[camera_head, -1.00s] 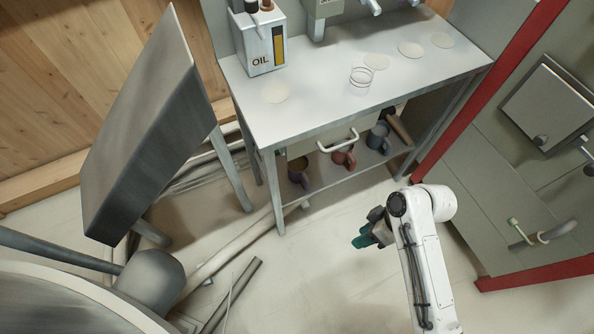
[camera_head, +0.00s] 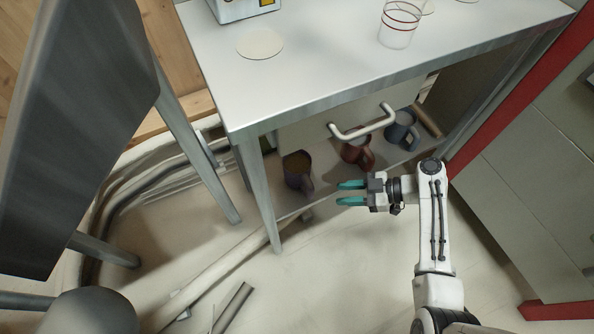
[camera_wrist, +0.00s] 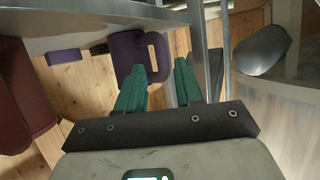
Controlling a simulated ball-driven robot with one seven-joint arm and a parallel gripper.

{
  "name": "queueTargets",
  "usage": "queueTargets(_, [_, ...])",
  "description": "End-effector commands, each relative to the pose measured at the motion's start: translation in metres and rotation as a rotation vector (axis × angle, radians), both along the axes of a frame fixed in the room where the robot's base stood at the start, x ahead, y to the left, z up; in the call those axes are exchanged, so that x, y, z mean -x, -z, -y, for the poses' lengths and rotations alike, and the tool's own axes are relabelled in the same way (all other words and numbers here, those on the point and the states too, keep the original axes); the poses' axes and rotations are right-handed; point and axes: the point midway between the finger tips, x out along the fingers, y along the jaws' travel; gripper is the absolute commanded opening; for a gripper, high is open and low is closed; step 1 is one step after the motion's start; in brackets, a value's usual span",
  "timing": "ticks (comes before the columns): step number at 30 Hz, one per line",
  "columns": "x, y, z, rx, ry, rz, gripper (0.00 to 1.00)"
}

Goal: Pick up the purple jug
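The purple jug (camera_head: 297,170) stands on the low shelf under the metal table, the leftmost of three jugs. Its handle points to the lower right, towards my gripper. My gripper (camera_head: 346,193) is open and empty, just right of the jug and in front of the shelf, with its green fingers pointing left. In the wrist view the jug (camera_wrist: 124,54) appears beyond the fingertips. Its handle lies in line with the gap between the fingers of my gripper (camera_wrist: 160,68). I see no contact.
A red jug (camera_head: 358,150) and a blue-grey jug (camera_head: 402,130) stand right of the purple one. A drawer handle (camera_head: 362,122) juts out above them. A table leg (camera_head: 258,195) stands left of the purple jug.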

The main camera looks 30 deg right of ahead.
Motion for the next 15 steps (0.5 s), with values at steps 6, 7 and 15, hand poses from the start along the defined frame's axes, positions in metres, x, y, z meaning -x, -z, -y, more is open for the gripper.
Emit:
queueTargets(6, [-0.014, 0.012, -0.022, -0.002, -0.004, 0.007, 0.36])
queueTargets(7, [-0.017, 0.014, -0.026, -0.001, -0.004, 0.008, 0.36])
queueTargets(15, [-0.029, 0.022, -0.044, -0.001, -0.002, 0.005, 0.36])
